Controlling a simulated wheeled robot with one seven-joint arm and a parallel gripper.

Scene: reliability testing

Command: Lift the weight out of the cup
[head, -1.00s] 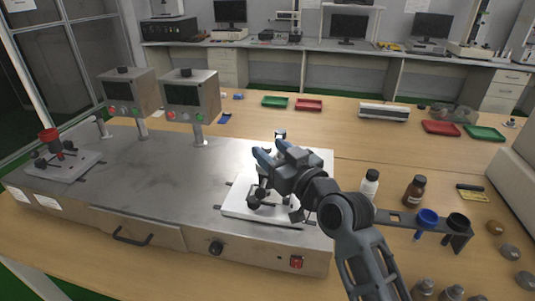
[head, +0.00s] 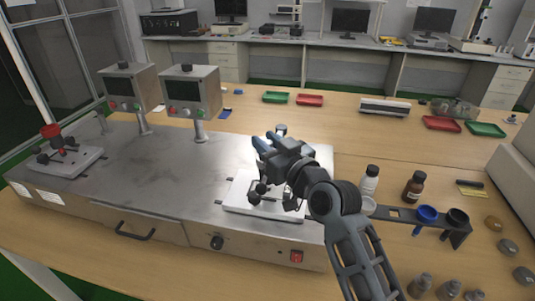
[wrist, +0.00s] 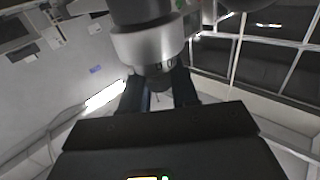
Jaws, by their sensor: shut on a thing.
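My gripper (head: 266,139) is above the right-hand white plate (head: 236,193) on the steel bench unit. Its blue-tipped fingers point up and left in the head view. It is shut on the weight, a grey metal cylinder whose top shows just past the fingers (head: 281,129). In the wrist view the weight (wrist: 150,45) fills the top middle, with a pale band and a darker body between the fingers. I cannot make out a cup under the weight; my gripper and wrist cover that part of the plate.
A red cup (head: 51,132) stands on the left plate (head: 75,163). A rack at the right holds a blue cup (head: 427,213) and a black cup (head: 457,217). Two bottles stand beside my arm. Two display boxes (head: 192,93) rise behind. The steel top between the plates is clear.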

